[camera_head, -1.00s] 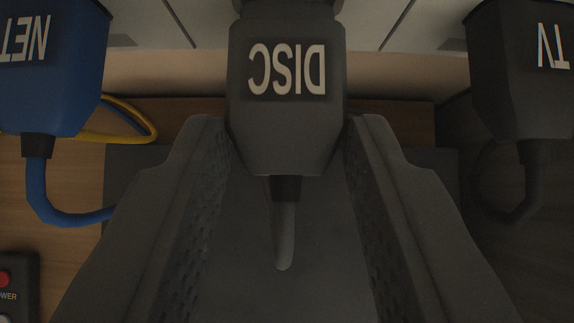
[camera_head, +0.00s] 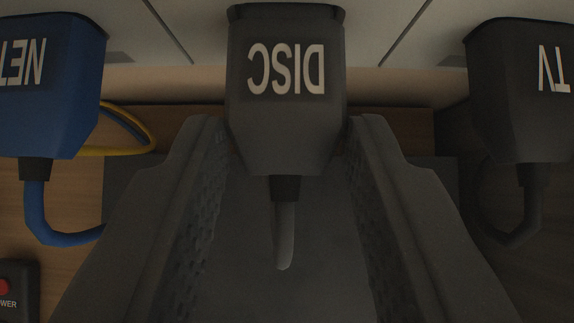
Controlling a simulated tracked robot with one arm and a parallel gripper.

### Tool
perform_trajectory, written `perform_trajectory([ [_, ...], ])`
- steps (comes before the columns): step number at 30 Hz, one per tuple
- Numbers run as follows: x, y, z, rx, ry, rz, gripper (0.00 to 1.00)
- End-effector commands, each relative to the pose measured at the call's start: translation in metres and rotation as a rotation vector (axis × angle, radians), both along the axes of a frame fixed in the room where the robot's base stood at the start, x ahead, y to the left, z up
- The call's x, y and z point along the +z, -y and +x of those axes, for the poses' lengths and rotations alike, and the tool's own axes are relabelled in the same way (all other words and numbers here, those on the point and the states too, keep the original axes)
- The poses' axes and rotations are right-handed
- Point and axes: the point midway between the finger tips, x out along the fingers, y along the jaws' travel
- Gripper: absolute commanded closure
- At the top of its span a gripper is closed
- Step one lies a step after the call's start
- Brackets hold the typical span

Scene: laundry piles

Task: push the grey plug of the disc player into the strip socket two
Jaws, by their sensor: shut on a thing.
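The grey plug marked DISC, upside down in the picture (camera_head: 286,110), is at the top middle of the view. My gripper (camera_head: 286,125) is shut on it, one finger on each side of its lower body. A short grey cord (camera_head: 285,235) hangs from the plug between the fingers. The far end of the plug overlaps a pale panelled surface (camera_head: 200,25) split by thin dark lines. I cannot tell whether the plug touches this surface, and no socket holes or socket numbers show.
A blue plug marked NET (camera_head: 50,90) with a blue cord is at left, and a dark plug marked TV (camera_head: 525,95) is at right. A yellow cable (camera_head: 135,150) lies behind the left finger. A dark box marked POWER (camera_head: 22,300) is at lower left on wood.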

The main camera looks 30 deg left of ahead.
Motion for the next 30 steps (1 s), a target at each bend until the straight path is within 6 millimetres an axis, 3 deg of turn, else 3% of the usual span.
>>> perform_trajectory([
  [22, -0.0001, -0.004, 0.0054, 0.001, 0.0, -0.001, 1.0],
  [23, -0.0003, -0.0039, 0.0053, 0.001, 0.0, -0.001, 0.59],
  [24, -0.0004, -0.0039, 0.0053, 0.001, 0.0, -0.001, 0.48],
  [25, -0.0004, -0.0039, 0.0053, 0.001, 0.0, -0.001, 0.42],
  [30, -0.0004, -0.0039, 0.0054, 0.0, 0.0, 0.0, 0.42],
])
